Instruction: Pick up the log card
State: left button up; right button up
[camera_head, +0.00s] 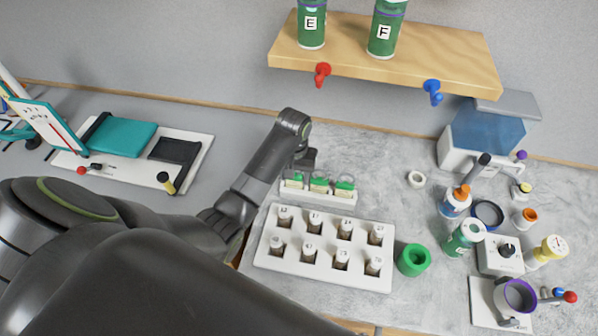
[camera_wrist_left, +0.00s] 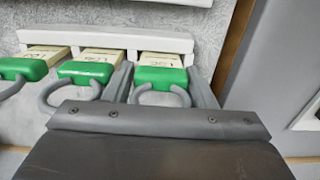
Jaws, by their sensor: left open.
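Several cards with green grips stand side by side in a white holder (camera_head: 318,195). In the left wrist view they have cream, lettered bodies, green grips and grey loops; the lettering is too small to read surely. The right-hand card (camera_wrist_left: 160,77) lies between the fingers of my left gripper (camera_wrist_left: 162,88), which are open on either side of it; I cannot tell whether they touch it. A middle card (camera_wrist_left: 88,70) and a left card (camera_wrist_left: 22,68) are beside it. In the head view my left gripper (camera_head: 304,160) is just behind the holder's left end. My right gripper is not in view.
A white rack of capped vials (camera_head: 325,277) stands in front of the holder, with a green ring (camera_head: 413,260) to its right. Bottles and small devices crowd the right. A wooden shelf (camera_head: 400,65) with two green canisters hangs above. The counter right of the holder is partly clear.

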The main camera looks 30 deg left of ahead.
pick_arm(q)
jog(key=shift+w+f, duration=0.1)
jog(key=shift+f, duration=0.05)
jog(key=shift+s, duration=0.3)
jog(key=shift+s+r, duration=0.15)
jog(key=shift+r, duration=0.1)
jog(key=shift+c, duration=1.2)
jog(key=c, duration=0.4)
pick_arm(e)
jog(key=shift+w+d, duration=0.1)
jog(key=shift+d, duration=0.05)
